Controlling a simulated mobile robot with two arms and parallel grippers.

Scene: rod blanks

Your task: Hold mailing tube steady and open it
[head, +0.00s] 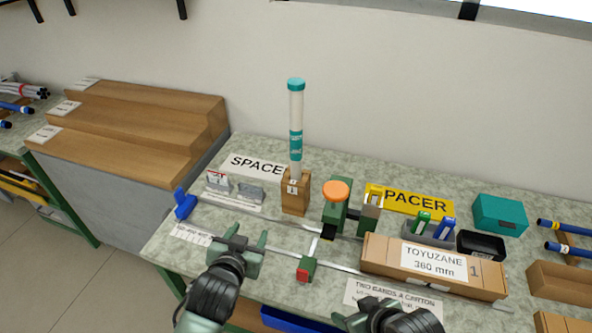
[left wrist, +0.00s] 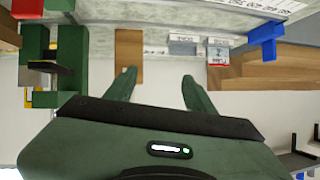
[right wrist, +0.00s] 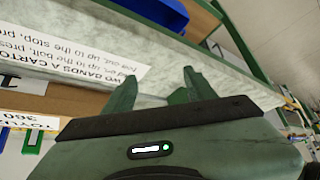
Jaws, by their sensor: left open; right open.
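The mailing tube (head: 296,120) stands upright in a wooden block (head: 295,192) on the bench. It is whitish with a teal cap (head: 296,84) on top and a teal band lower down. My left gripper (head: 241,240) is open and empty, in front of and left of the block, well below the cap. The block also shows in the left wrist view (left wrist: 129,60), beyond the open fingers (left wrist: 155,85). My right gripper is low at the front edge in the head view, its fingers hidden there. In the right wrist view its fingers (right wrist: 150,90) are open and empty.
A green fixture with an orange knob (head: 336,191) stands right of the block. A long carton (head: 433,266) marked TOYUZANE lies at the front right. Grey boxes (head: 249,192) and a blue stop (head: 184,203) are at left. A teal box (head: 500,214) is at back right.

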